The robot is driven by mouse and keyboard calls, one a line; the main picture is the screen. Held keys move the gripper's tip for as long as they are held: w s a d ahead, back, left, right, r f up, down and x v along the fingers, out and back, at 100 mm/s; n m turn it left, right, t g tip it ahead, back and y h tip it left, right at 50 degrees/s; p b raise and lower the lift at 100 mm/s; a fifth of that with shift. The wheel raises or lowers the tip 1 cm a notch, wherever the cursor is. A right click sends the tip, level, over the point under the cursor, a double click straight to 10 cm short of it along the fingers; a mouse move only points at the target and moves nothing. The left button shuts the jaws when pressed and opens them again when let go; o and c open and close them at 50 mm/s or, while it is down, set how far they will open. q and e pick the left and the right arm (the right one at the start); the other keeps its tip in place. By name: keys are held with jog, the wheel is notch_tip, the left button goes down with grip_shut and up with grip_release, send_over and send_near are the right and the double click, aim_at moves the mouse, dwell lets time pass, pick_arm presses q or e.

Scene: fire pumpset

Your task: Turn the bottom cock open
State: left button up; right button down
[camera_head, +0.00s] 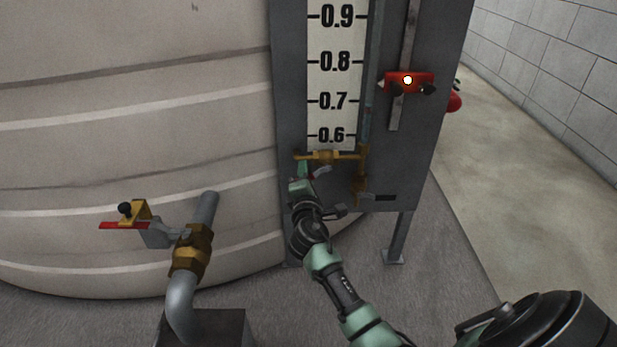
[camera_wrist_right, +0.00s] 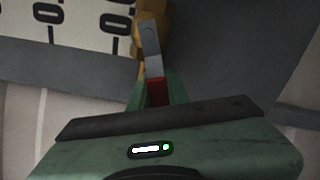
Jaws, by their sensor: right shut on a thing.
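The bottom cock (camera_head: 328,156) is a brass fitting at the foot of the gauge scale, just under the 0.6 mark in the head view. Its lever (camera_head: 322,172) is grey. In the right wrist view the grey lever (camera_wrist_right: 151,45) comes down from the brass body (camera_wrist_right: 148,17) to a red grip (camera_wrist_right: 157,90). My right gripper (camera_head: 304,177) is at the lever, below and left of the brass body, and is shut on it. The green fingers partly hide the red grip. My left gripper is not in view.
The grey gauge panel (camera_head: 440,100) stands beside the pale tank (camera_head: 130,110). A red slider (camera_head: 410,83) is on the panel's right side. A brass pipe valve (camera_head: 192,250) with a red lever (camera_head: 124,225) stands at left. Floor at right (camera_head: 510,150) is clear.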

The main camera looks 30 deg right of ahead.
jog(key=shift+w+a+r+m, duration=0.1)
jog(key=shift+r+m, duration=0.4)
jog(key=shift+m, duration=0.6)
jog(key=shift+a+r+m, duration=0.1)
jog(key=shift+r+m, duration=0.4)
jog(key=shift+m, duration=0.6)
jog(key=c, duration=1.3)
grip_release()
jog(key=shift+r, duration=0.1)
jog(key=shift+c, duration=0.2)
jog(key=p+v, duration=0.1)
jog(key=v, duration=0.7)
jog(key=shift+p, duration=0.35)
jog(key=shift+w, duration=0.1)
